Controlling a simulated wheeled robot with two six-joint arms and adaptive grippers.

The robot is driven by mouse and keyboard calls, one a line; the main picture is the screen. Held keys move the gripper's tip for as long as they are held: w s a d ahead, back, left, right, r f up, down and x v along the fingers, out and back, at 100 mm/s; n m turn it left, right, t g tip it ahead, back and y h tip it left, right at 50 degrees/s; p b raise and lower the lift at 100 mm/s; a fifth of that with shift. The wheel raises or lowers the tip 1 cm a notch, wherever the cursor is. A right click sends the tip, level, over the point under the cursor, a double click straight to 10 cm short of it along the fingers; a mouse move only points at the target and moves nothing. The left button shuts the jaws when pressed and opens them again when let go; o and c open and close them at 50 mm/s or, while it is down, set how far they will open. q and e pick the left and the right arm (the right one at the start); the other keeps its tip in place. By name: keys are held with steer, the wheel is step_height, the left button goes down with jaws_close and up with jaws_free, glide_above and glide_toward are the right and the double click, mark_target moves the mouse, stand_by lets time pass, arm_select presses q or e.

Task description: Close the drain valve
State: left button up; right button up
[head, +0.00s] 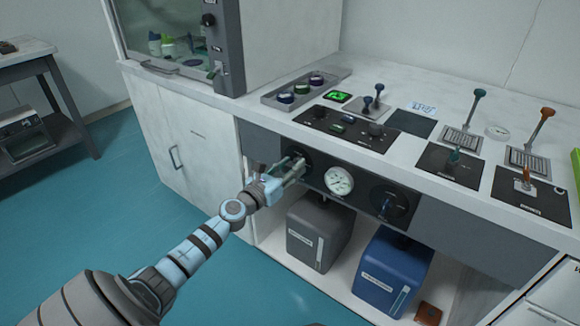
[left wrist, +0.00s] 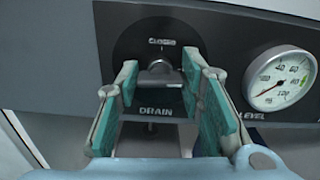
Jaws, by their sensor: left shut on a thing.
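The drain valve (left wrist: 160,68) is a grey metal handle on a round dark plate, with CLOSED printed above it and DRAIN below. It sits at the left end of the dark front panel (left wrist: 225,40). My left gripper (head: 289,168) reaches the valve from the front, and in the left wrist view its teal-padded fingers (left wrist: 160,82) stand on either side of the handle, shut on it. My right gripper is not in view.
A round level gauge (head: 339,181) is just right of the drain valve, then another dark valve with a blue handle (head: 387,205). A grey canister (head: 318,232) and a blue canister (head: 391,270) stand below. Levers and switches line the worktop (head: 395,85). The floor at left is clear.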

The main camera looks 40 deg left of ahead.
arm_select(q)
steer(key=n, duration=0.4)
steer(key=shift+n, duration=0.4)
steer(key=n, duration=0.3)
steer(key=shift+a+f+n+p, duration=0.1)
steer(key=shift+n+p, duration=0.2)
steer(key=n, duration=0.3)
steer(key=shift+n, duration=0.3)
steer(key=n+p, duration=0.1)
steer(key=n, duration=0.3)
steer(key=shift+f, duration=0.15)
steer(key=shift+n, duration=0.4)
steer(key=shift+p, duration=0.3)
steer(key=o, duration=1.2)
steer(key=shift+c, duration=0.2)
steer(key=shift+a, duration=0.1)
